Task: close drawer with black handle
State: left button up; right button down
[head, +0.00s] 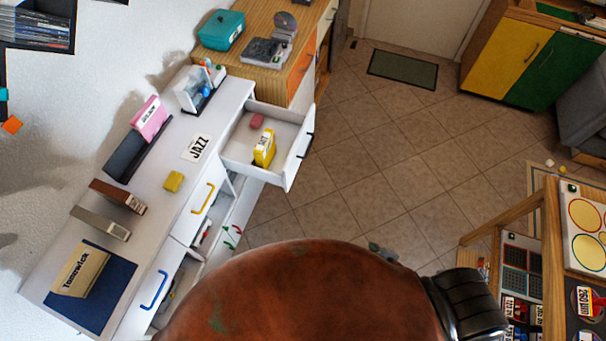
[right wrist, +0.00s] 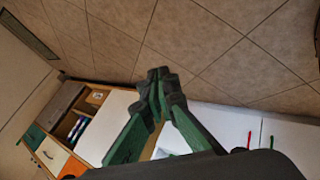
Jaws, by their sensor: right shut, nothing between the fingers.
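The drawer with the black handle (head: 305,146) stands pulled out from the far end of the white desk unit in the head view. Its white front (head: 297,158) faces right. A yellow box (head: 264,149) and a small pink block (head: 257,121) lie inside. My right gripper (right wrist: 162,76) has green fingers with dark tips, which meet with nothing between them in the right wrist view. In the head view my rusty-brown arm fills the bottom middle and hides most of that gripper. I cannot tell its distance from the drawer. My left gripper is not in view.
Drawers with a yellow handle (head: 203,198) and a blue handle (head: 154,290) sit along the same unit. A wooden cabinet (head: 272,82) stands beyond the open drawer. Tiled floor (head: 375,165) is clear to the right. A wooden rack (head: 553,240) stands at far right.

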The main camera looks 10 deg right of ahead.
aim_at(292, 170)
jog(key=w+a+r+n+t+y+b, duration=0.2)
jog(key=w+r+n+t+y+b, duration=0.15)
jog(key=w+r+n, duration=0.6)
jog(key=w+a+r+n+t+y+b, duration=0.1)
jog(key=w+r+n+t+y+b, duration=0.15)
jog(key=w+r+n+b, duration=0.65)
jog(key=w+a+r+n+g+y+b, duration=0.35)
jog(key=a+r+n+y, duration=0.75)
jog(key=n, duration=0.7)
jog(key=shift+h, duration=0.9)
jog(key=x, duration=1.4)
jog(key=shift+s+a+r, duration=0.2)
jog(key=shift+a+r, duration=0.15)
jog(key=shift+a, duration=0.2)
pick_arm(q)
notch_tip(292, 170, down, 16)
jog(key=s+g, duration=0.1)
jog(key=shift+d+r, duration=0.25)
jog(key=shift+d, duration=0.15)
pick_arm(e)
jog(key=shift+w+a, duration=0.1)
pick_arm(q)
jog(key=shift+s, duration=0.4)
